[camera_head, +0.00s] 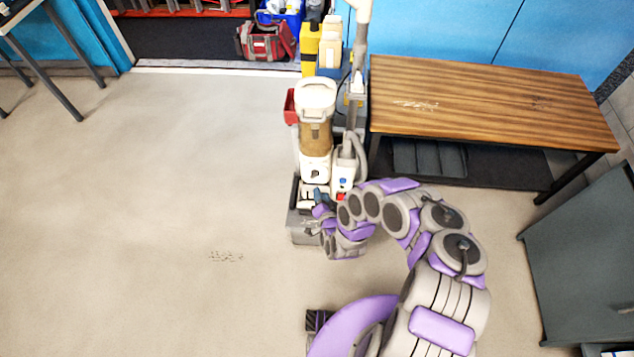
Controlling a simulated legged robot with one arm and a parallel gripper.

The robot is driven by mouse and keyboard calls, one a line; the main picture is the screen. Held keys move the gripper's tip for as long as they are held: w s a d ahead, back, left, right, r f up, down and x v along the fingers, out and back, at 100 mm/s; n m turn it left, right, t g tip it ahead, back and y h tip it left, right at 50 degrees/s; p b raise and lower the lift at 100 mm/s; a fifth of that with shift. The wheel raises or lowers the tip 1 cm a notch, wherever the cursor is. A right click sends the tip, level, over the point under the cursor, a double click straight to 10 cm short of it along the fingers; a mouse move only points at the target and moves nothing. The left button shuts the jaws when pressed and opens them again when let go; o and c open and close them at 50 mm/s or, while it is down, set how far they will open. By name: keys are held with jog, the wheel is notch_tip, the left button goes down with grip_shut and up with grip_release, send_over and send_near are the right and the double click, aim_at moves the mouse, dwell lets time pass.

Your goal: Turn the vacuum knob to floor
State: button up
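The upright vacuum (315,98) is white and grey with a clear brown-tinted canister, and it stands in front of the blue wall, left of the wooden bench. A small dark knob (315,174) shows low on its white body, and a small blue part (343,183) sits to the right of it. I cannot read any markings, so which one is the vacuum knob and its setting are unclear. My gripper (318,211) is at the vacuum's lower front, just below the dark knob, over the grey floor head (299,228). My arm hides part of the base. The fingers are too small to read.
A wooden-topped bench (490,103) stands close on the vacuum's right. A dark grey cabinet (585,265) is at the right edge. A red-grey bag (265,42) and a blue bin (283,14) lie behind. The floor (180,180) on the left is open.

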aim_at(315, 177)
jog(key=b+x, duration=0.1)
jog(key=x, duration=0.5)
jog(key=b+x, duration=0.1)
jog(key=x, duration=0.2)
jog(key=shift+w+a+b, duration=0.1)
jog(key=shift+a+b, duration=0.2)
jog(key=shift+a, duration=0.05)
jog(key=shift+c, duration=0.9)
jog(key=shift+d, duration=0.2)
grip_shut()
